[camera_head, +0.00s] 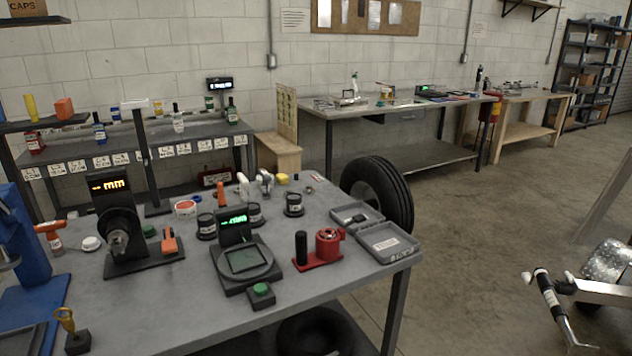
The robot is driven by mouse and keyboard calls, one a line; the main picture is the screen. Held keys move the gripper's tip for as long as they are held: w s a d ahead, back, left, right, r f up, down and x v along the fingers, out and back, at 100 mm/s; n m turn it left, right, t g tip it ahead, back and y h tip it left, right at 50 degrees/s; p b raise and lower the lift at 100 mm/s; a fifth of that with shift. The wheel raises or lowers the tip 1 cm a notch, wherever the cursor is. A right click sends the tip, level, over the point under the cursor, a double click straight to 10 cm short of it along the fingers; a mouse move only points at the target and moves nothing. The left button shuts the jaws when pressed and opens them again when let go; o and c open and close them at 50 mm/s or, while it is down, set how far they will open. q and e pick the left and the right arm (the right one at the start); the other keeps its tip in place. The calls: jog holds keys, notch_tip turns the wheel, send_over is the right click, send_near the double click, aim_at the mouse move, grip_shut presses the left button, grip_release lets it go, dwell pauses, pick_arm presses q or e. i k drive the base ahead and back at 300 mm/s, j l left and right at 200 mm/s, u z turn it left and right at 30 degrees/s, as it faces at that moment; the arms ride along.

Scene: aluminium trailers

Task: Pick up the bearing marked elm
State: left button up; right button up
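Three short dark round pieces with pale labels stand on the grey metal table (190,290). One dark piece (206,226) is at the left, a second dark piece (253,214) is partly hidden behind the display of a small scale, and a third dark piece (293,205) stands apart to the right. They may be bearings, but their labels are too small to read, so I cannot tell which is marked elm. Neither of my grippers shows in the head view.
The table also holds a scale (245,262) with a green display, a red fixture (328,247), an open grey case (388,243) and a dark gauge (122,240). A tyre (382,190) stands behind its right end. Open floor lies to the right, before a trailer hitch (550,300).

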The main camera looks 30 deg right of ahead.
aim_at(327, 232)
jog(key=i+l, duration=0.2)
jog(key=l, duration=0.15)
jog(key=i+l, duration=0.15)
jog(key=l, duration=0.25)
jog(key=i+l, duration=0.2)
jog(key=l, duration=0.15)
jog(key=i+l, duration=0.15)
jog(key=l, duration=0.2)
jog(key=i+l, duration=0.2)
jog(key=l, duration=0.15)
jog(key=i+l, duration=0.2)
jog(key=l, duration=0.2)
jog(key=i+l, duration=0.15)
jog(key=l, duration=0.2)
